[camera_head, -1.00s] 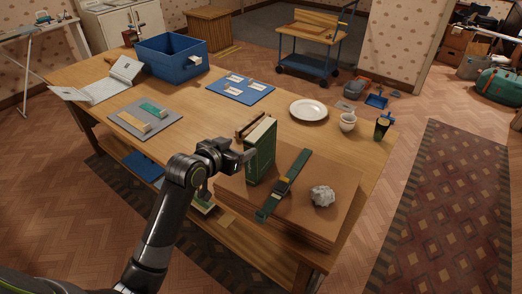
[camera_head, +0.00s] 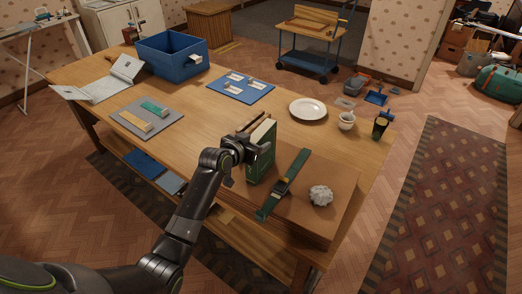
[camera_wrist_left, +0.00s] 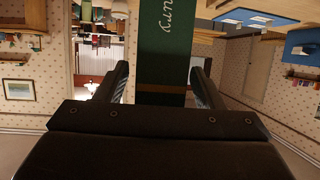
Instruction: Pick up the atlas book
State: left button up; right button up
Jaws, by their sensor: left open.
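A thick dark green book (camera_head: 260,166), which I take to be the atlas, stands upright on a brown board stack (camera_head: 335,215) at the near right of the table. In the left wrist view the green book (camera_wrist_left: 162,45) shows pale lettering and sits between the two fingers, with a gap at its left side. My left gripper (camera_head: 252,149) is open, its fingers either side of the upper part of the book. I cannot tell whether a finger touches it. My right gripper is not in view.
A green strap with a buckle (camera_head: 284,187) and a crumpled grey-white ball (camera_head: 321,195) lie right of the book. A white plate (camera_head: 308,109), white cup (camera_head: 346,121) and dark tumbler (camera_head: 381,128) stand behind. A blue bin (camera_head: 172,58) is at the far left.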

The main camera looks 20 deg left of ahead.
pick_arm(q)
jog(key=shift+x, duration=1)
grip_shut()
jog(key=shift+r, duration=0.15)
